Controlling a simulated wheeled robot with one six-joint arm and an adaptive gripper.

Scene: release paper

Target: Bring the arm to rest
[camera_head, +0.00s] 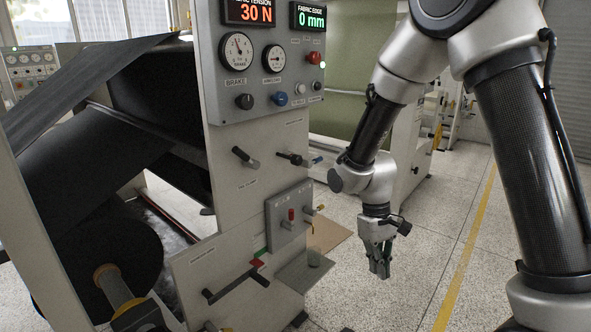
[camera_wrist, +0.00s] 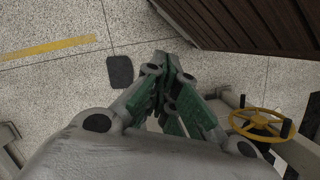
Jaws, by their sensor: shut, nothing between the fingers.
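My gripper (camera_head: 381,270) hangs at the end of my arm, pointing down over the speckled floor, to the right of the machine's control panel. Its fingers are shut with nothing between them.
The grey control panel (camera_head: 265,85) carries gauges, knobs and displays. Levers (camera_head: 244,157) stick out below it. A black roll (camera_head: 95,265) stands at left. A yellow floor line (camera_head: 463,255) runs at right. A yellow handwheel (camera_wrist: 258,124) shows in the wrist view. Floor beside the gripper is clear.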

